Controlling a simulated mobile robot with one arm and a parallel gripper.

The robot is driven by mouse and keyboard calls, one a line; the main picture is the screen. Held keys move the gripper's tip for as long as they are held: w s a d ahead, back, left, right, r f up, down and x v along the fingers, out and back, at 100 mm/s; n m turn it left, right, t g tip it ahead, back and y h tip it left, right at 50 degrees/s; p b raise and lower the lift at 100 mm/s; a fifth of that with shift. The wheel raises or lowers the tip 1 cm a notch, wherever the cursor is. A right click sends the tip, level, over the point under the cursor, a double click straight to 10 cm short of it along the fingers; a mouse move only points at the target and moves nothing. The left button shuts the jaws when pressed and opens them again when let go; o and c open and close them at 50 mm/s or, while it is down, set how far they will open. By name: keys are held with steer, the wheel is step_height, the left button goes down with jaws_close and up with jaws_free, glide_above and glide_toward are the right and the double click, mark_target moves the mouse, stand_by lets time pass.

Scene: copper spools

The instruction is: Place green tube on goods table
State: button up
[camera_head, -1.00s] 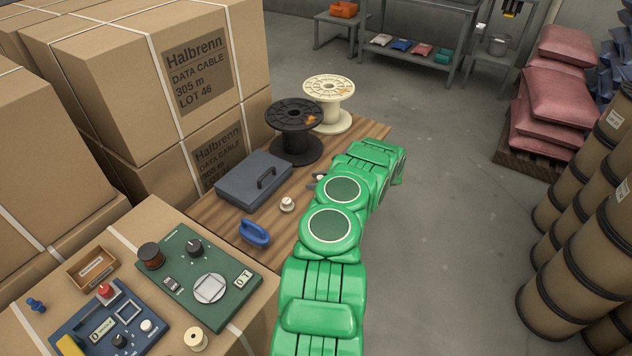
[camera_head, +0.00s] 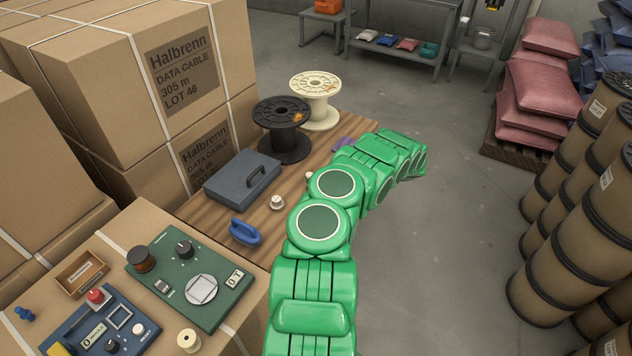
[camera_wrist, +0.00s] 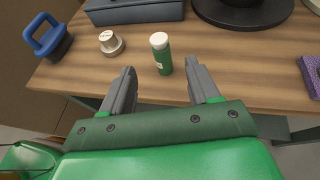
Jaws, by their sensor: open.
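A green tube (camera_wrist: 164,58) with a white cap stands upright on the wooden table (camera_head: 190,208), near its front edge in the wrist view. My gripper (camera_wrist: 162,80) is open and empty, its two grey fingers apart. The tube shows just beyond the fingertips, nearer the right one, with no clear contact. In the head view my green arm reaches over the table's right side and hides the tube and the gripper.
On the table are a grey case (camera_head: 242,180), a blue handled tool (camera_head: 245,232), a small white knob (camera_head: 277,202), a black spool (camera_head: 282,130), a cream spool (camera_head: 315,98) and a purple item (camera_wrist: 312,72). Boxes (camera_head: 100,70) flank the left; open floor (camera_head: 440,250) lies right.

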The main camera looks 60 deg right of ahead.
steer(key=w+a+r+n+g+y, duration=0.3)
steer(key=w+a+r+n+y, duration=0.35)
steer(key=w+a+r, duration=1.05)
steer(key=w+a+r+n+g, duration=0.25)
steer(key=a+r, duration=0.25)
steer(key=a, duration=0.4)
steer(key=w+a+r+n+g, duration=0.15)
steer(key=a+r+n, duration=0.25)
steer(key=a, duration=0.5)
steer(key=w+a+r+n+g, duration=0.15)
steer(key=a+r+n, duration=0.3)
steer(key=a, duration=0.55)
steer(key=s+a+r+n+g+h, duration=0.1)
steer(key=s+a+r+n+g, duration=0.25)
steer(key=s+a, duration=0.5)
steer(key=s+a+r+n+g+h, duration=0.2)
steer(key=s+a+r+n, duration=0.25)
steer(key=a, duration=0.65)
steer(key=s+a+n+h, duration=0.2)
steer(key=s+n+h, duration=0.4)
steer(key=s, duration=1.7)
steer(key=shift+a+r+n+g+h, duration=0.25)
steer(key=shift+r+n+g+h, duration=0.15)
steer(key=shift+n, duration=0.55)
